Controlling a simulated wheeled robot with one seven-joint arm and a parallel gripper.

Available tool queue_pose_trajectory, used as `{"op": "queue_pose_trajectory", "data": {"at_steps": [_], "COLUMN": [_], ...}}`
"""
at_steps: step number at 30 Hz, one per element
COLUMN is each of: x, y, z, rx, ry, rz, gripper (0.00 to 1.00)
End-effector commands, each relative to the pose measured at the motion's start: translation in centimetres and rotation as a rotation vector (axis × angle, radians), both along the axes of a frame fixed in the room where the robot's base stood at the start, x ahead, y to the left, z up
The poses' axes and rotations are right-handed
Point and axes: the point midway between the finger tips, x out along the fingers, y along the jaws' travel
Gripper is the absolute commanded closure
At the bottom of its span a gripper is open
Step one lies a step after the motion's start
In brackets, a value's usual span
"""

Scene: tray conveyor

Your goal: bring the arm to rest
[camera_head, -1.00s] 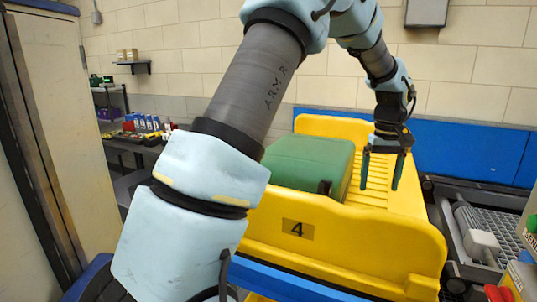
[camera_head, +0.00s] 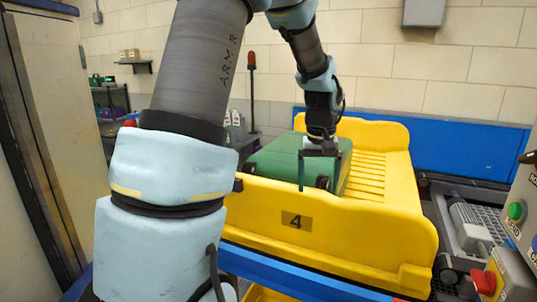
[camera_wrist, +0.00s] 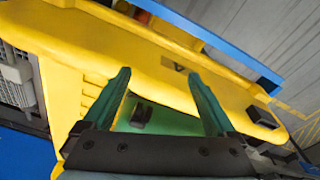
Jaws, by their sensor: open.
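My gripper (camera_head: 318,168) is open and empty in the head view, in front of the green case and above the yellow tray. Its two green fingers are spread apart in the wrist view (camera_wrist: 160,95). The green case (camera_head: 275,157) lies in the left part of the yellow tray (camera_head: 340,235), which bears a label with the number 4. In the wrist view part of the green case (camera_wrist: 170,120) shows between and below the fingers. I cannot tell whether the gripper touches the case.
A blue rail (camera_head: 290,275) runs along the tray's near side. A control box (camera_head: 510,235) with green and red buttons stands at the right edge. A metal roller conveyor (camera_head: 485,210) lies right of the tray. A tall cabinet (camera_head: 60,130) stands at the left.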

Motion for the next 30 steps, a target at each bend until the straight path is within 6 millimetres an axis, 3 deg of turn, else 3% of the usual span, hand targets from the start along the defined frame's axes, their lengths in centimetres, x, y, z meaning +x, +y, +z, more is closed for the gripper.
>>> {"op": "queue_pose_trajectory", "data": {"at_steps": [1, 6, 12, 16, 30], "x": [-0.5, -3.1, -6.9, -9.6, -11.3], "y": [2.5, 10.0, 16.2, 19.2, 19.4], "z": [-0.1, -0.8, -1.7, -2.4, -11.3], "rx": [-0.002, -0.003, 0.004, 0.011, 0.017], "ry": [-0.012, -0.061, -0.112, -0.141, -0.081], "rz": [0.007, 0.0, -0.004, -0.002, -0.01], "gripper": [0.08, 0.08, 0.08, 0.08, 0.08]}}
